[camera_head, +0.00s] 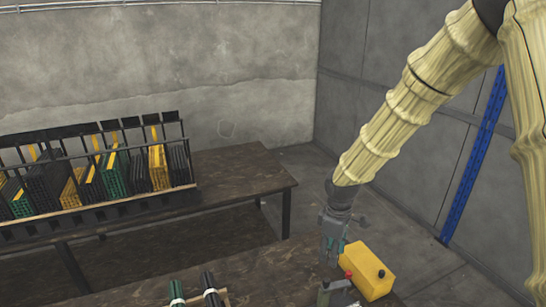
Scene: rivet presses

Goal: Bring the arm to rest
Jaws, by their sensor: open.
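My arm, in a cream ribbed sleeve, comes down from the upper right. My gripper (332,254) points downward at its end, over the near table (262,270). It is small in the view; its jaws look open, and I see nothing held between them. The fingertips are just left of a yellow box with a black knob (367,268). I cannot tell whether they touch anything.
A small metal device with a red knob (340,288) stands by the yellow box. Two dark handles (211,290) lie on a wooden holder at the front edge. A rack of black, yellow and green panels (90,180) stands on the back table (235,178). A blue post (472,160) is at right.

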